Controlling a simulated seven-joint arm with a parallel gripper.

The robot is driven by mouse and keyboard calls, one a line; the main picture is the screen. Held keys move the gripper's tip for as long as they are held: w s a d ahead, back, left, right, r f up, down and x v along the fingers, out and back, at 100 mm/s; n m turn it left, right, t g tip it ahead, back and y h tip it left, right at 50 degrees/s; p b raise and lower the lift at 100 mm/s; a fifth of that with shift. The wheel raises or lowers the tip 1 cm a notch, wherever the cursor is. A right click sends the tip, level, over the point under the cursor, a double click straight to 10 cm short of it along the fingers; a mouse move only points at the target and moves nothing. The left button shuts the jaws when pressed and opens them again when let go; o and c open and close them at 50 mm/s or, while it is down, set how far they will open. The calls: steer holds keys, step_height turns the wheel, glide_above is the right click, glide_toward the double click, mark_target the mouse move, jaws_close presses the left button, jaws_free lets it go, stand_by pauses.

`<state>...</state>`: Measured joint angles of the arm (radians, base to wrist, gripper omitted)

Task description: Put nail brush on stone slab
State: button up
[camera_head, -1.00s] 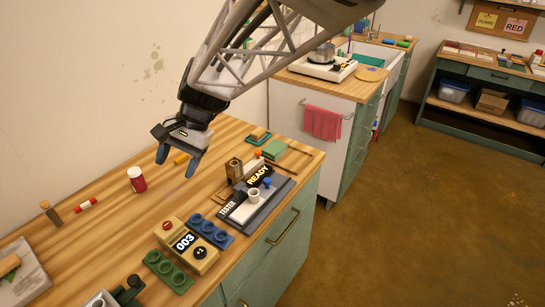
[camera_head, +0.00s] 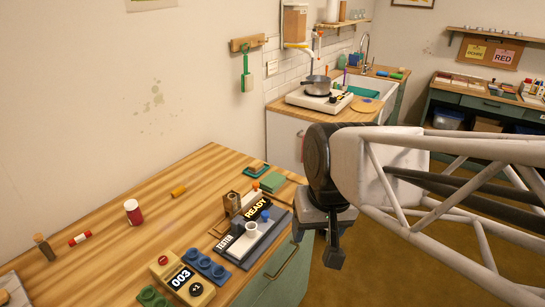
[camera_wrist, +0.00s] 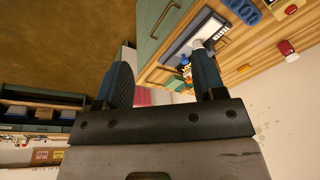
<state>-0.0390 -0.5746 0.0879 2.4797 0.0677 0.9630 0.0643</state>
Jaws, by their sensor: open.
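My gripper (camera_head: 326,240) hangs over the floor side of the table, off its right front edge, with its fingers pointing down. In the wrist view its two fingers (camera_wrist: 163,82) are apart with nothing between them. A small wooden-backed block that looks like the nail brush (camera_head: 257,167) sits on a teal dish (camera_head: 248,172) at the table's far end. My gripper is well apart from it. The grey stone slab (camera_head: 17,291) is at the lower left corner, mostly cut off, with a brown wooden thing (camera_head: 4,297) on it.
A tester tray (camera_head: 228,257) with a white cup lies near the front edge, beside a counter box (camera_head: 181,279) and blue cup holder (camera_head: 207,264).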

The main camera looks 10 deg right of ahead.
steer(key=shift+s+d+f+t+h, duration=0.15)
steer(key=shift+s+d+h, duration=0.1)
steer(key=shift+s+d, duration=0.45)
steer(key=shift+s+d+f+t+h, duration=0.15)
steer(key=shift+s+d+h, duration=0.1)
steer(key=shift+s+d, duration=0.4)
stand_by(0.4)
